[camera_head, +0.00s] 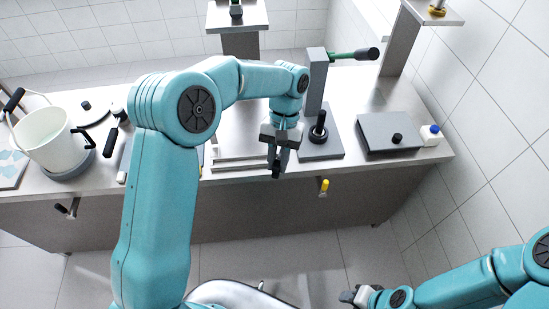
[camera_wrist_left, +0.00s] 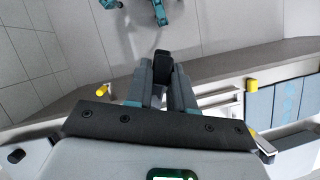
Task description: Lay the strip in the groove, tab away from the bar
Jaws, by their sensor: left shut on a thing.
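My left gripper (camera_head: 277,165) is in front of the bench's front edge, pointing down. It is shut on a small dark piece (camera_head: 276,173), which I take to be the strip. In the left wrist view the dark end (camera_wrist_left: 162,62) shows between the fingers (camera_wrist_left: 161,88); the rest is hidden, and I cannot tell which end carries the tab. A pale metal fixture with long rails (camera_head: 235,162) lies on the bench just left of the gripper; its groove and bar are not clearly told apart. My right gripper (camera_head: 357,296) is low at the right, away from the bench; its jaws are unclear.
A grey press (camera_head: 316,90) with a green-handled lever stands right of the gripper. Further right are a dark plate (camera_head: 388,132) with a black knob and a white bottle (camera_head: 430,138). A white bucket (camera_head: 48,140) stands at the left. A yellow-tipped handle (camera_head: 324,186) sticks out of the bench front.

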